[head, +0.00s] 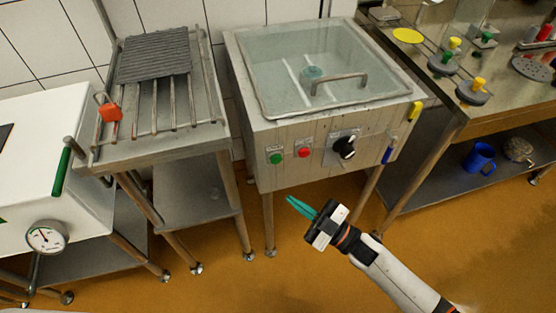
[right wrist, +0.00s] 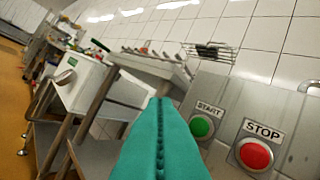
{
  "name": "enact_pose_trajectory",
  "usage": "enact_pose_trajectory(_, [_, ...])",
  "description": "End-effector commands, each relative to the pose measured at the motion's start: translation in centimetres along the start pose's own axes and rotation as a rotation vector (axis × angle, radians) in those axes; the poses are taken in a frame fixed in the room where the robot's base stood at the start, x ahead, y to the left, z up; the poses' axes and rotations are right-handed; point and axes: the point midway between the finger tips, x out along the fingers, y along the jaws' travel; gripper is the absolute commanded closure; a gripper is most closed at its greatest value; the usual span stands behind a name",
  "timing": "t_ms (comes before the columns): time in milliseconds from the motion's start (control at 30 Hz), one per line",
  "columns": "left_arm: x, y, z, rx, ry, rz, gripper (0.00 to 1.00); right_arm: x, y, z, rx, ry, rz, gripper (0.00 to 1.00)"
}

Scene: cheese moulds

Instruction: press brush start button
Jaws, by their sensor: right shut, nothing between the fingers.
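The green start button (head: 276,158) and the red stop button (head: 304,152) sit on the front panel of the steel washing basin (head: 258,130). In the right wrist view the green button (right wrist: 202,126) is under a START label and the red button (right wrist: 255,155) is under a STOP label. My right gripper (head: 290,201) is shut and empty, with teal fingers. In the head view it shows below the panel, apart from the buttons. In the right wrist view its fingers (right wrist: 165,110) point left of the green button. My left gripper is not in view.
A black rotary knob (head: 346,148) is right of the buttons. The basin has a clear lid with a handle (head: 340,82). A rack table (head: 150,150) stands left, with a red padlock (head: 108,108). A steel worktable (head: 450,120) stands right. Floor in front is clear.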

Motion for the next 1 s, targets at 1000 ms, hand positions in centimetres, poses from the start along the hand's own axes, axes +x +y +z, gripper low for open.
enact_pose_trajectory(1000, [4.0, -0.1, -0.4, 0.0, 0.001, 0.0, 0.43, 6.1, -4.5, -4.5, 0.001, 0.002, -0.002, 1.0])
